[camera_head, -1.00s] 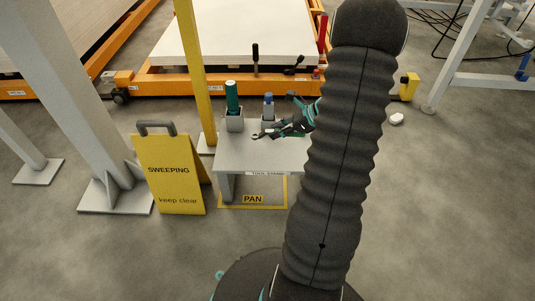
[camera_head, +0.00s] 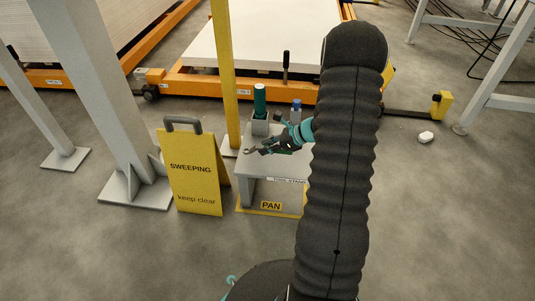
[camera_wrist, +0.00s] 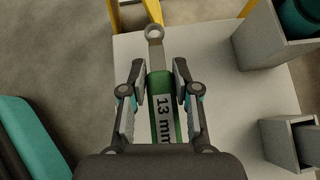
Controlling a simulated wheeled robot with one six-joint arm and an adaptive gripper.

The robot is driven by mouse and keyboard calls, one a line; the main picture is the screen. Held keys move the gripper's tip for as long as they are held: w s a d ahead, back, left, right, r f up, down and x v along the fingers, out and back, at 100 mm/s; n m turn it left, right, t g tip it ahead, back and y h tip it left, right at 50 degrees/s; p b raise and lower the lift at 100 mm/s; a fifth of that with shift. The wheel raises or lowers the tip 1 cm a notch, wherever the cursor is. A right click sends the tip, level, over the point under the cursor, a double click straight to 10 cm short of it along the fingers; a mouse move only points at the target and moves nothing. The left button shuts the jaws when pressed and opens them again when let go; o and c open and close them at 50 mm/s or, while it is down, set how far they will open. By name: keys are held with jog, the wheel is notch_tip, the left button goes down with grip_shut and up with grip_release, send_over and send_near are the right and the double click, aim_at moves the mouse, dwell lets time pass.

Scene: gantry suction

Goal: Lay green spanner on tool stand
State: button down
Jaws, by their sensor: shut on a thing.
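My gripper (camera_wrist: 161,85) is shut on the green spanner (camera_wrist: 161,110), which carries a white "13 mm" label. The spanner's grey ring end (camera_wrist: 154,33) sticks out past the fingertips. In the head view, my gripper (camera_head: 278,146) is over the tool stand (camera_head: 258,165), a small grey table labelled on its front edge. The stand's top (camera_wrist: 125,48) lies under the spanner in the wrist view. I cannot tell whether the spanner touches it. My arm hides the stand's right part in the head view.
On the stand's back are grey holders, one with a green cylinder (camera_head: 260,100) and one with a blue-topped item (camera_head: 297,105). A yellow post (camera_head: 228,80) rises behind. A yellow sweeping sign (camera_head: 193,180) stands left. "PAN" is marked on the floor in front.

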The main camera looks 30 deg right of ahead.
jog(key=shift+f, duration=1.6)
jog(key=shift+b, duration=0.3)
jog(key=shift+f, duration=0.15)
jog(key=c, duration=0.8)
grip_release()
jog(key=shift+c, duration=0.2)
